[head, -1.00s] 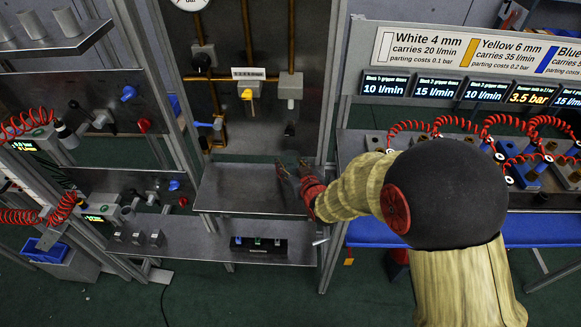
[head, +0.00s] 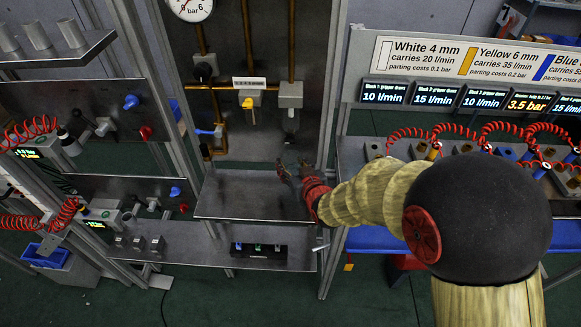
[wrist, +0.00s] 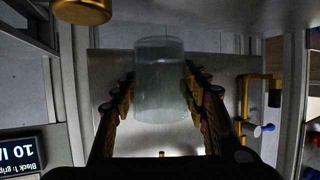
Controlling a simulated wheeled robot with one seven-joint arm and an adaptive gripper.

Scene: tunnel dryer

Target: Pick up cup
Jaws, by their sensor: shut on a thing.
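A clear, bluish cup (wrist: 160,88) stands out in the middle of the wrist view, between the two fingers of my gripper (head: 288,170). The fingers lie along both sides of the cup and are shut on it. In the head view my gripper is over the right part of a grey metal shelf (head: 235,203), in front of the upright panel. The cup is too faint to make out in the head view. Whether its base touches the shelf cannot be told.
A brass fitting (wrist: 82,10) is near the cup in the wrist view. Pipes with a yellow-handled tap (head: 249,104) and a pressure gauge (head: 191,5) are on the panel behind. A frame post (head: 333,120) stands close to the right. The shelf's left part is clear.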

